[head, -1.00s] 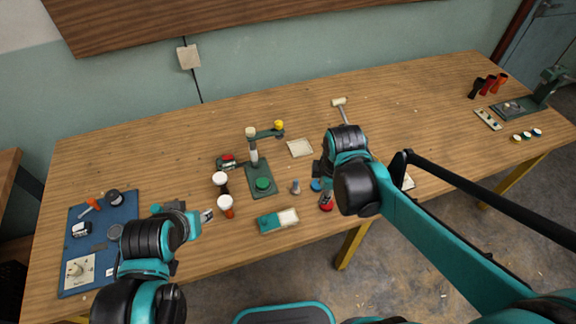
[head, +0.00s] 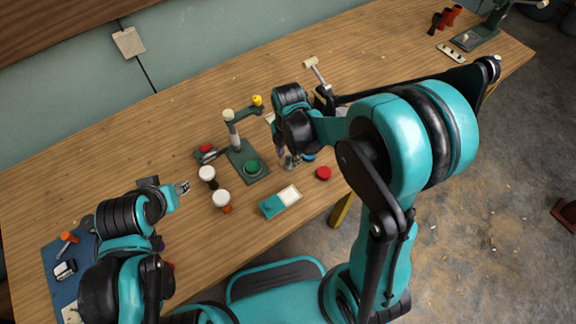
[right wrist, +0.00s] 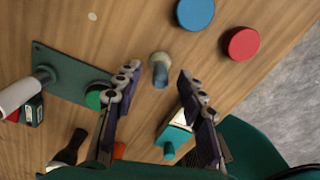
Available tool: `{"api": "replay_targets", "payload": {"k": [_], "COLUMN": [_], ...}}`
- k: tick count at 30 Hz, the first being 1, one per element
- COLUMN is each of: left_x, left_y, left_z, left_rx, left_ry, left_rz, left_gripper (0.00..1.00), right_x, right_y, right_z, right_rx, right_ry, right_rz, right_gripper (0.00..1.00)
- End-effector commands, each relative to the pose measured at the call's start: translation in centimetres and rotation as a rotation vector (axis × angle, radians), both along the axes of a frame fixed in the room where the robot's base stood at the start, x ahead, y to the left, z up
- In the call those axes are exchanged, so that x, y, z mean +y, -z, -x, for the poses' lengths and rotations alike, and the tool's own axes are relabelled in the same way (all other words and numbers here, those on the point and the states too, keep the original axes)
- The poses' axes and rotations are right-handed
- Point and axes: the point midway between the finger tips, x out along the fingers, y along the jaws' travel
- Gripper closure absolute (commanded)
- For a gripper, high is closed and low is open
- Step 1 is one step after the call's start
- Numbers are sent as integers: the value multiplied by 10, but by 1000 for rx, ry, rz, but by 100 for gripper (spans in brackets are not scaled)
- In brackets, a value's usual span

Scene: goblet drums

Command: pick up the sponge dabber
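The sponge dabber, which I take to be the small piece with a grey-blue body and a pale round end (right wrist: 160,72), stands on the table in the right wrist view. It shows between the two fingers of my right gripper (right wrist: 157,76), with a gap on each side. The right gripper is open and points down at the table. In the head view my right gripper (head: 287,158) is above the dabber's spot and largely covers it. My left gripper (head: 182,188) hangs over the table, left of the white-topped bottles; its finger gap is too small to judge.
A red disc (right wrist: 241,43) and a blue disc (right wrist: 195,13) lie near the dabber. A mallet (head: 314,68) lies behind; a blue mat (head: 62,288) is at left.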

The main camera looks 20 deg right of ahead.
Motion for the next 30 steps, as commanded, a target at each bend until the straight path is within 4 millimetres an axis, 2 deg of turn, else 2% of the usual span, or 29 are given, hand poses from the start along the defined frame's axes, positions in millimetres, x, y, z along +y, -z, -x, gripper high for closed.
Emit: {"api": "replay_targets", "payload": {"k": [1,3,9,11,14,25,30], "left_x": [0,0,0,0,0,0,0], "left_y": [7,8,6,6,6,6,0], "left_z": [0,0,0,0,0,0,0], "left_rx": [0,0,0,0,0,0,0], "left_ry": [0,0,0,0,0,0,0], "left_rz": [0,0,0,0,0,0,0], "left_gripper": [61,61,61,61,61,61,61], "right_x": [0,0,0,0,0,0,0], "right_y": [11,15,14,14,14,13,3], "right_z": [-1,0,0,0,0,0,0], "right_rx": [0,0,0,0,0,0,0], "right_ry": [0,0,1,1,1,1,1], "right_rz": [0,0,0,0,0,0,0], "right_gripper": [60,60,60,73,100,100,100]}}
